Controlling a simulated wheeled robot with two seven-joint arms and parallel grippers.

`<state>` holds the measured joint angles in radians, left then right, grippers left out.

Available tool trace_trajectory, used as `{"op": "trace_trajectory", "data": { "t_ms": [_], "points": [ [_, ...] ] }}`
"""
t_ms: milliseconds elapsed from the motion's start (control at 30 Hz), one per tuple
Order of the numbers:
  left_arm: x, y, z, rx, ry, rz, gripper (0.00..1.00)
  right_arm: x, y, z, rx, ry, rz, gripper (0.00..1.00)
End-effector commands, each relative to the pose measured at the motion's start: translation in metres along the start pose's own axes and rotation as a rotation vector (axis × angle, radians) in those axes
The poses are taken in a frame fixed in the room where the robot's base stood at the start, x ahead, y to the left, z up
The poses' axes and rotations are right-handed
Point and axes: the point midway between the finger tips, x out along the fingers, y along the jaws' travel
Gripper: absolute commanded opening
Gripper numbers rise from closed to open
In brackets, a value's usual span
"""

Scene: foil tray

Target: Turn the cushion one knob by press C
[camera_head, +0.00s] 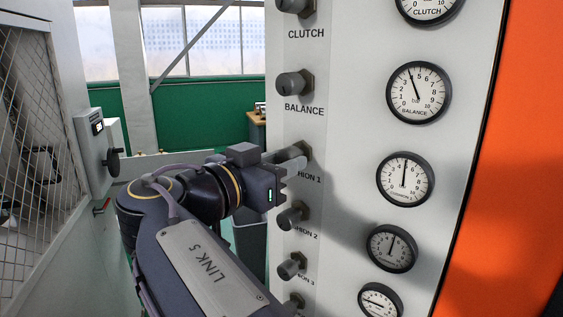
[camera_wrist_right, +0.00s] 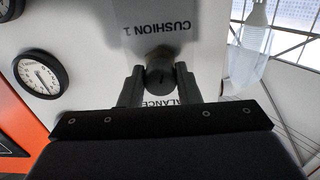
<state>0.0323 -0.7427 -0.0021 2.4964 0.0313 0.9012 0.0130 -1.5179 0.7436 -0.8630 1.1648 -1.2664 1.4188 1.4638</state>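The cushion one knob (camera_wrist_right: 160,77) is a dark round knob on the light panel, with an upside-down CUSHION 1 label beside it in the right wrist view. My right gripper (camera_wrist_right: 160,82) has one finger on each side of this knob, and both fingers appear to press against it. In the head view my right gripper (camera_head: 290,161) reaches the panel at the CUSHION 1 label and mostly hides the knob. The cushion one gauge (camera_head: 405,179) has its needle pointing nearly straight up. My left gripper is not in view.
The balance knob (camera_head: 294,84) sits above and the cushion two knob (camera_head: 291,215) close below my right gripper. The cushion three knob (camera_head: 291,266) is lower. A grey box with a black handle (camera_head: 113,161) stands at the left, beside a mesh screen (camera_head: 35,130).

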Motion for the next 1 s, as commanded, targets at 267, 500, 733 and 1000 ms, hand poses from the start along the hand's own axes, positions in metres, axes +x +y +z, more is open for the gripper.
{"op": "trace_trajectory", "data": {
  "t_ms": [267, 500, 733, 1000],
  "points": [
    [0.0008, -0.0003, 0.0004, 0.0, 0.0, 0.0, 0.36, -0.0002, 0.0, 0.0004, -0.014, 0.0, 0.0, 0.07],
    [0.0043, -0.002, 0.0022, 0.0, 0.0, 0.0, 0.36, 0.0003, 0.0006, 0.0016, -0.112, -0.002, 0.001, 0.07],
    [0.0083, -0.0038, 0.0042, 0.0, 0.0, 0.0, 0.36, 0.0003, 0.001, 0.0011, -0.298, -0.001, 0.001, 0.07],
    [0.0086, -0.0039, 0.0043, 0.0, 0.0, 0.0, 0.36, 0.0, 0.0016, 0.0, -0.556, -0.002, 0.001, 0.07]
  ]
}}
